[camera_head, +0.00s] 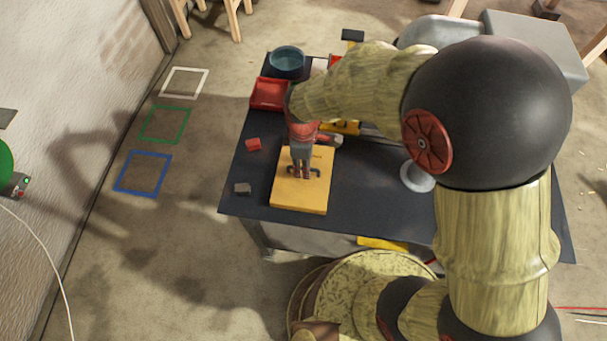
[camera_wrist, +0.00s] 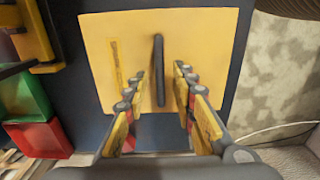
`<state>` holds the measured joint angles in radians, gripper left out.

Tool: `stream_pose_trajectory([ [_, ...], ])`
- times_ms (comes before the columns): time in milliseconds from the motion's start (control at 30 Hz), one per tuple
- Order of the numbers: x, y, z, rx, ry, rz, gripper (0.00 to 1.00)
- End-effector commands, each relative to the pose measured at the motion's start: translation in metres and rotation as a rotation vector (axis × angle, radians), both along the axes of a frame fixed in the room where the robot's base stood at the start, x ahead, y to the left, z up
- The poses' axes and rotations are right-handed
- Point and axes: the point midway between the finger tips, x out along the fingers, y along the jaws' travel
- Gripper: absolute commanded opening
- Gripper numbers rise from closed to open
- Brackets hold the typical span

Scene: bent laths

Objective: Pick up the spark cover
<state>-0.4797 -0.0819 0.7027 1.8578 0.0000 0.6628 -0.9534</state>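A flat yellow-orange plate, seemingly the spark cover (camera_head: 287,195), lies on the dark table near its left front part. In the wrist view the cover (camera_wrist: 205,40) has a dark upright bar handle (camera_wrist: 159,60) in the middle and a darker yellow strip at its left. My gripper (camera_head: 303,174) points down over the cover. In the wrist view the gripper (camera_wrist: 160,85) is open, with its fingers apart on either side of the handle. I see gaps between the fingers and the handle. The exact fingertip height is hard to tell.
A red tray (camera_head: 268,106) and a teal bowl (camera_head: 287,60) stand behind. White, green and blue outlined squares mark the floor at left.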

Motion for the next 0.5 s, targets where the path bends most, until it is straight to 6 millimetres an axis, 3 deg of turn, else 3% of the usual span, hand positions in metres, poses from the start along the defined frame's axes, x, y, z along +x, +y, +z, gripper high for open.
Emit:
stream_pose_trajectory([
  [133, -0.0005, -0.0005, -0.0184, -0.001, 0.002, -0.001, 0.26],
  [367, -0.0001, -0.0004, -0.0182, 0.000, 0.000, -0.001, 0.26],
  [500, -0.0001, -0.0005, -0.0181, 0.000, 0.000, -0.001, 0.18],
])
